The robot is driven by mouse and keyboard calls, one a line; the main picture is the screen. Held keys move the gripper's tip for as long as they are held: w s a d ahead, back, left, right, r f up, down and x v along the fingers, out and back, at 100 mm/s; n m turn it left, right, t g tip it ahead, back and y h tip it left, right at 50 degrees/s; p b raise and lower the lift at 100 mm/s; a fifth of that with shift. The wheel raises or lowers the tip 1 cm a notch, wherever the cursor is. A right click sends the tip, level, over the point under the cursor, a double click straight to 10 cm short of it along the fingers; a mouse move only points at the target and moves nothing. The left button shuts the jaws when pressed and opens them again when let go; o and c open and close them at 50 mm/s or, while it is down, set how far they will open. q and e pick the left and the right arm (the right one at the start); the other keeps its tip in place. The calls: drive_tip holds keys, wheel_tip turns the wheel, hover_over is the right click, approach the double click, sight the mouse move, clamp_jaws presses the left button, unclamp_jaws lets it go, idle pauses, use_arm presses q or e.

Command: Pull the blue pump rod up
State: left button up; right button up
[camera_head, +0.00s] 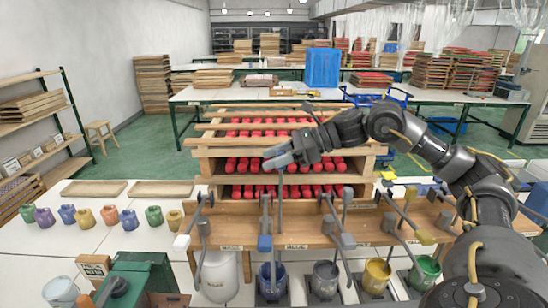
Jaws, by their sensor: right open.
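The blue pump rod's blue handle (265,243) hangs at the front edge of the wooden pump bench (310,232), on a grey lever that runs up toward the bench's back. A blue paint pot (272,281) stands below it. My right gripper (272,158) reaches in from the right with its arm across the bench. It is open and points left, above and behind the blue handle, apart from it. The upright grey rod beside the blue lever rises to just below the gripper; I cannot tell whether they touch. My left gripper is not in view.
Behind the bench stands a wooden rack (205,140) of red items. Several small coloured pots (154,215) stand on the white table at left.

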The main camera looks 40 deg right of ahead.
drive_tip(key=shift+s+d, duration=0.15)
drive_tip(key=shift+d, duration=0.15)
drive_tip(key=b+v, duration=0.3)
drive_tip(key=v, duration=0.7)
drive_tip(key=shift+r, duration=0.2)
drive_tip(key=shift+a, duration=0.15)
